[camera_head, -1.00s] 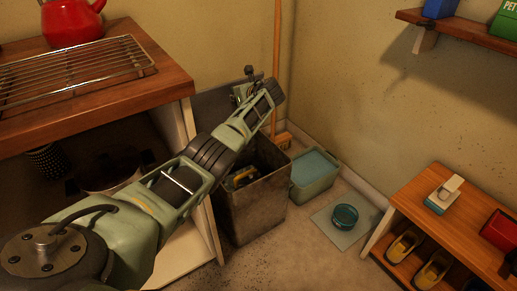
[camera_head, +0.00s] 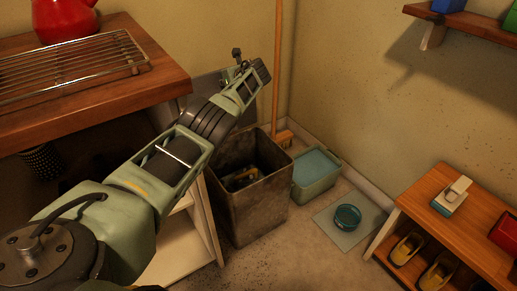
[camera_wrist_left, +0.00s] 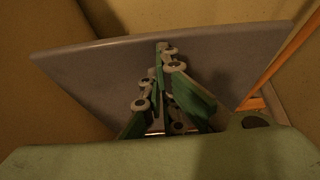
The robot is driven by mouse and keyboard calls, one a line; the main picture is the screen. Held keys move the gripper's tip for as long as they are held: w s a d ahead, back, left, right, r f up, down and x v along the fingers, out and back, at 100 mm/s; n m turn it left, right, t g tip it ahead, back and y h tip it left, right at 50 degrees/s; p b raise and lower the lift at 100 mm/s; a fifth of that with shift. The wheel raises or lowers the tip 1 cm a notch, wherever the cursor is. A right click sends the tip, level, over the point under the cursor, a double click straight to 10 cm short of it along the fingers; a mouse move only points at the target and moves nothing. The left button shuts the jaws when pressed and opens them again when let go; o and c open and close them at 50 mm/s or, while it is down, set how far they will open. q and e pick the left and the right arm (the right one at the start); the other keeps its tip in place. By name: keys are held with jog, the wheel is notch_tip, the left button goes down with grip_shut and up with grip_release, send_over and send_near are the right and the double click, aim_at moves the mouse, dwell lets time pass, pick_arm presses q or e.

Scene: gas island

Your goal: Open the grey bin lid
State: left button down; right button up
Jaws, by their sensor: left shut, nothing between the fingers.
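The grey bin (camera_head: 250,205) stands on the floor beside the wooden counter, its top open and dark inside. Its grey lid (camera_head: 203,84) is raised at the back of the bin, mostly hidden by my left arm in the head view. In the left wrist view the lid (camera_wrist_left: 90,75) is a broad tilted panel in front of my fingers. My left gripper (camera_head: 238,62) is above the back of the bin, shut and empty. In the left wrist view the gripper (camera_wrist_left: 165,52) overlaps the lid; I cannot tell whether they touch. My right gripper is not in view.
The counter (camera_head: 110,95) with a wire rack (camera_head: 70,70) and red kettle (camera_head: 62,22) is at left. A broom (camera_head: 277,70) leans behind the bin. A teal tub (camera_head: 316,175), a bowl (camera_head: 347,216) on a mat and a low shelf (camera_head: 465,225) are at right.

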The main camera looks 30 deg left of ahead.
pick_arm(q)
jog(key=shift+d+r, duration=0.1)
jog(key=shift+d, duration=0.1)
dwell(0.4)
jog(key=v, duration=1.1)
jog(key=shift+s+d, duration=0.2)
jog(key=shift+s, duration=0.05)
